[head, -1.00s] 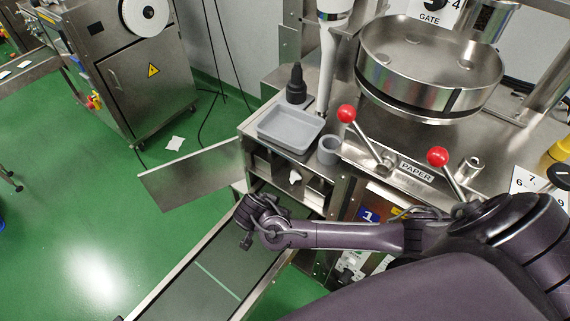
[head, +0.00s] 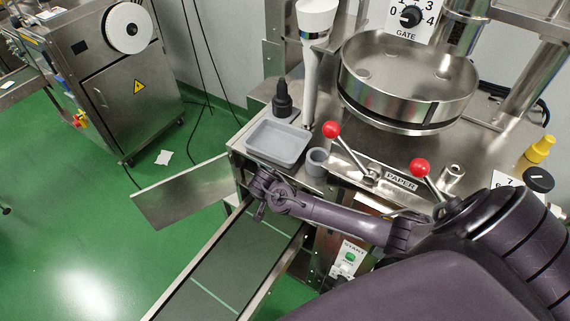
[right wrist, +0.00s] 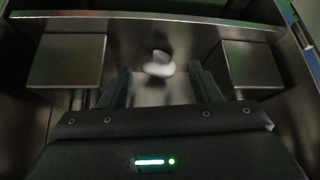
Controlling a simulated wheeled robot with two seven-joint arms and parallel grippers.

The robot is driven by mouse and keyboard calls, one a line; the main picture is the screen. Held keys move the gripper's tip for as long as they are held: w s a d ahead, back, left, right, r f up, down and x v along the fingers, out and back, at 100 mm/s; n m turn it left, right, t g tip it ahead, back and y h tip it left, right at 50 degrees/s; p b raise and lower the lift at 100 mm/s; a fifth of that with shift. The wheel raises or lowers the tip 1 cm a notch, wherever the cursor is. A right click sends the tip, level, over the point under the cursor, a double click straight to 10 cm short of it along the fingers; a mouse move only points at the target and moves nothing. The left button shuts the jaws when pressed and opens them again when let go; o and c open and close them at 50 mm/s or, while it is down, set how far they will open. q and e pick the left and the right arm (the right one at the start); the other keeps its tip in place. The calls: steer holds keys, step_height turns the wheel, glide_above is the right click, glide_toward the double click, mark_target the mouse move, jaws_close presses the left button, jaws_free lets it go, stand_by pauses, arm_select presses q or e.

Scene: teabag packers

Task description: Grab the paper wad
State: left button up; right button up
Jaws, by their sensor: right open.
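The paper wad (right wrist: 158,66) is a small white crumpled lump inside a dark metal opening in the right wrist view. It looks slightly blurred. My right gripper (right wrist: 160,80) is open, with one finger on each side of the wad and the wad near the fingertips. I cannot tell whether either finger touches it. In the head view my right gripper (head: 266,190) is at the front of the machine, below the grey tray, and the wad is hidden. My left gripper is out of view.
Two metal blocks (right wrist: 67,61) (right wrist: 252,64) flank the opening. Above it are a grey tray (head: 276,143), a grey cup (head: 317,161) and red-knobbed levers (head: 331,130). A conveyor (head: 215,270) runs below, beside a metal flap (head: 180,195). A white scrap (head: 163,157) lies on the floor.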

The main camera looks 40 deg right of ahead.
steer(key=x, duration=0.3)
steer(key=shift+w+d, duration=0.15)
steer(key=c, duration=0.9)
steer(key=shift+o, duration=0.2)
steer(key=shift+b, duration=0.3)
